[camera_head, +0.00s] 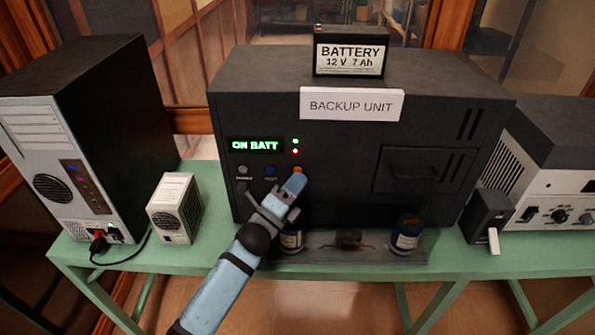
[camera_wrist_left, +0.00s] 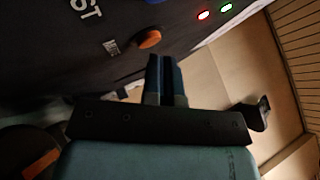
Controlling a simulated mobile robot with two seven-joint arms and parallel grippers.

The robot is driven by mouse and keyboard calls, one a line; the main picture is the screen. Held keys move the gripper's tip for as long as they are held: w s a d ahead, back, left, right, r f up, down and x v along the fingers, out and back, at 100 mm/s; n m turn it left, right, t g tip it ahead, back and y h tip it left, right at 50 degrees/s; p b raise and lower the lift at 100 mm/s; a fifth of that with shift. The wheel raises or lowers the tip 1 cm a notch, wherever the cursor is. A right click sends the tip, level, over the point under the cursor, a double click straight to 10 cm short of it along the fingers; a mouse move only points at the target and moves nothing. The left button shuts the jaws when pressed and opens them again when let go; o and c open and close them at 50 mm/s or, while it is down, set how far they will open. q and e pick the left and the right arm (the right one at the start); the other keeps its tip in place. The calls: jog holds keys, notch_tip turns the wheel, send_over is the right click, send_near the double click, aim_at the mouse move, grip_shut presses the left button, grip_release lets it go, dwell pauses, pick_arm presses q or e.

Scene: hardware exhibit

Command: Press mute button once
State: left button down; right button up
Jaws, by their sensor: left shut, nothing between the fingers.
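The black backup unit (camera_head: 330,160) stands on the green table, its display lit "ON BATT" (camera_head: 255,145). Its button row holds a grey button (camera_head: 243,169), a blue button (camera_head: 271,171) and an orange button (camera_head: 298,169). The orange button is partly hidden behind my left gripper (camera_head: 296,182). In the left wrist view the orange button (camera_wrist_left: 149,39) stands out from the panel beside a small label too blurred to read surely. My left gripper (camera_wrist_left: 166,60) is shut and empty, its tips close to the orange button; a gap shows between them. My right gripper is not in view.
A battery (camera_head: 350,52) sits on top of the unit, above a "BACKUP UNIT" sign (camera_head: 352,104). Blue jars (camera_head: 406,234) stand in a tray at its front. A computer tower (camera_head: 60,150) and small white box (camera_head: 174,208) are left; another device (camera_head: 555,160) is right.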

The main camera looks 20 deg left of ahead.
pick_arm(q)
jog(key=shift+w+a, duration=0.1)
jog(key=shift+w, duration=0.3)
dwell(0.6)
jog(key=shift+s+d, duration=0.25)
jog(key=shift+s, duration=0.6)
jog(key=shift+s+d, duration=0.25)
jog(key=shift+s, duration=0.55)
jog(key=shift+s+d, duration=0.2)
jog(key=shift+s, duration=0.6)
jog(key=shift+s+d, duration=0.25)
jog(key=shift+s, duration=0.55)
